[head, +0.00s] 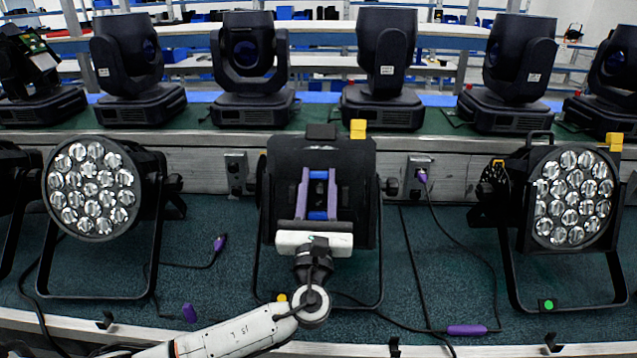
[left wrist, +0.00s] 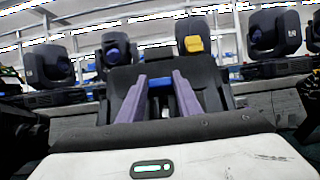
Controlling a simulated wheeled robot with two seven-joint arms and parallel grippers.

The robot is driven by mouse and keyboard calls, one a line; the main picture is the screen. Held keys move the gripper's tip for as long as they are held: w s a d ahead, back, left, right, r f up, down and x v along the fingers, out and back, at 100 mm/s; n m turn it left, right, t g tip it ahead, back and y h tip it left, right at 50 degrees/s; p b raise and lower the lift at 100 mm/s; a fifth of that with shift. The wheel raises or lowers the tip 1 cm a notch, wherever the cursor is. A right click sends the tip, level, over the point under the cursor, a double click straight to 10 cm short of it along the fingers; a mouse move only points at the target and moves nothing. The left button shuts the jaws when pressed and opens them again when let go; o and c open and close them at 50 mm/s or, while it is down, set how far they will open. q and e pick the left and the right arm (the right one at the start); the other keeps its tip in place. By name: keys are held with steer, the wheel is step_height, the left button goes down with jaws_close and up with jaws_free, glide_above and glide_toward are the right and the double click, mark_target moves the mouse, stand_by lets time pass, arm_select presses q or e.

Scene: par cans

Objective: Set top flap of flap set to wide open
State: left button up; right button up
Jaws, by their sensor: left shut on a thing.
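The flap set (head: 357,165) is a dark panel on the middle par can, with a yellow tab (head: 358,129) at its top right. In the left wrist view, the dark panel (left wrist: 122,78) and its yellow tab (left wrist: 193,44) stand ahead. My left gripper (head: 318,172) lies in front of the panel, its purple fingers pointing up. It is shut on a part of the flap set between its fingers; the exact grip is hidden. A blue piece shows between the fingers in the left wrist view. I cannot tell the top flap's angle. My right gripper is not in view.
Par cans with several lenses stand to the left (head: 92,188) and right (head: 573,197). Several black moving-head lights (head: 252,62) stand on the shelf behind. Cables with purple connectors (head: 467,330) lie on the teal carpet (head: 430,270).

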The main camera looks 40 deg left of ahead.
arm_select(q)
steer(key=shift+s+d+r+g+h+p, duration=0.2)
steer(key=shift+r+g+p, duration=0.35)
steer(key=shift+p, duration=0.5)
steer(key=shift+s+d+r+g+h+p, duration=0.15)
steer(key=shift+r+g+p, duration=0.35)
steer(key=shift+p, duration=0.55)
steer(key=shift+s+r+g+h+p, duration=0.15)
steer(key=shift+r+g+h+p, duration=0.3)
steer(key=shift+g+h+p, duration=0.15)
steer(key=shift+r+g+h, duration=0.25)
steer(key=shift+g, duration=0.1)
step_height(320, 180, up, 3)
steer(key=g+h, duration=0.2)
steer(key=g, duration=0.2)
step_height(320, 180, up, 5)
steer(key=g+h, duration=0.7)
steer(key=g, duration=0.3)
glide_above(320, 165)
steer(key=shift+s+d+r, duration=0.15)
steer(key=shift+r, duration=0.05)
steer(key=shift+g, duration=0.4)
steer(key=o, duration=1)
steer(key=shift+w, duration=0.25)
steer(key=shift+o, duration=0.2)
